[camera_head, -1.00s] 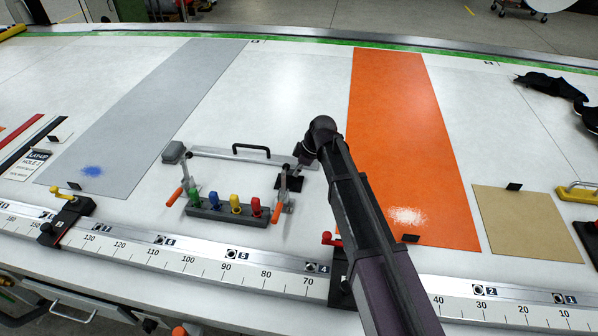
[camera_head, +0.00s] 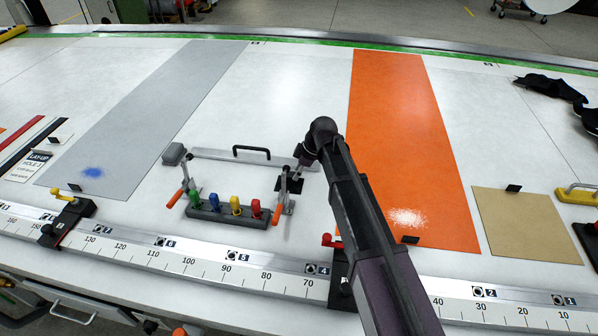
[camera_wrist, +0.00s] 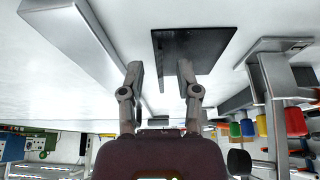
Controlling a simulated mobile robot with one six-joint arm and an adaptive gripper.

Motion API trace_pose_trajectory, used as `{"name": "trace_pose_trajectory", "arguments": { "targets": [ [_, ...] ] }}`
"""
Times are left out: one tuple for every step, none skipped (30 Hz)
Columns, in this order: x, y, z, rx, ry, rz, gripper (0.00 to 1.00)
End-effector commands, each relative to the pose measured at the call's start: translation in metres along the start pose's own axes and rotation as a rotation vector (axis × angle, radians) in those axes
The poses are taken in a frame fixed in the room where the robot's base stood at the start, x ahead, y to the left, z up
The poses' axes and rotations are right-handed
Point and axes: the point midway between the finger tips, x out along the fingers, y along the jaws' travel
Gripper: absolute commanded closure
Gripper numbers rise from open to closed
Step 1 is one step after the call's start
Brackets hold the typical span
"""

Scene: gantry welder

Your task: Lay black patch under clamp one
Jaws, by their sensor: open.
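The black patch (camera_wrist: 205,47) lies flat on the white table in the wrist view, with a narrow dark tab near its left side. My gripper (camera_wrist: 161,72) is open, its two fingers apart and empty, with the tips close to the patch's near left edge. A metal clamp (camera_wrist: 268,72) stands just right of the patch, and the patch looks beside it. In the head view, my gripper (camera_head: 300,182) is low by the right toggle clamp (camera_head: 284,190), where it and my arm obscure the patch. A left toggle clamp (camera_head: 186,178) has an orange handle. No clamp number is readable.
A rack (camera_head: 228,213) of coloured handles stands in front of the clamps. A metal bar with a black handle (camera_head: 251,150) lies behind them. An orange sheet (camera_head: 405,140) lies to the right, a grey sheet (camera_head: 150,110) to the left. A ruler rail (camera_head: 200,262) runs along the front.

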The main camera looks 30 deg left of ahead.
Motion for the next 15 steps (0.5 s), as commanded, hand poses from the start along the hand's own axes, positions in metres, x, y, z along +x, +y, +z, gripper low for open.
{"name": "trace_pose_trajectory", "arguments": {
  "targets": [
    [-0.005,0.000,-0.001,0.000,0.000,0.000,0.57],
    [-0.007,0.000,-0.001,0.000,0.000,0.000,0.57],
    [-0.011,0.000,-0.001,0.000,0.000,0.000,0.57],
    [-0.013,0.000,-0.001,0.000,0.000,0.000,0.57],
    [-0.015,0.000,-0.001,0.000,0.000,0.000,0.57],
    [-0.019,0.000,-0.001,0.000,0.000,0.000,0.57],
    [-0.021,0.000,-0.001,0.000,0.000,0.000,0.57],
    [-0.024,0.000,-0.001,0.000,0.000,0.000,0.57],
    [-0.028,0.000,-0.002,0.000,0.000,0.000,0.57],
    [-0.030,0.000,-0.002,0.000,0.000,0.000,0.57],
    [-0.033,0.000,-0.002,0.000,0.000,0.000,0.57],
    [-0.037,0.000,-0.002,0.000,0.000,0.000,0.57],
    [-0.040,0.000,-0.002,0.000,0.000,0.000,0.57],
    [-0.042,0.000,-0.002,0.000,0.000,0.000,0.57],
    [-0.046,0.000,-0.001,0.000,0.000,0.000,0.57]
  ]
}}
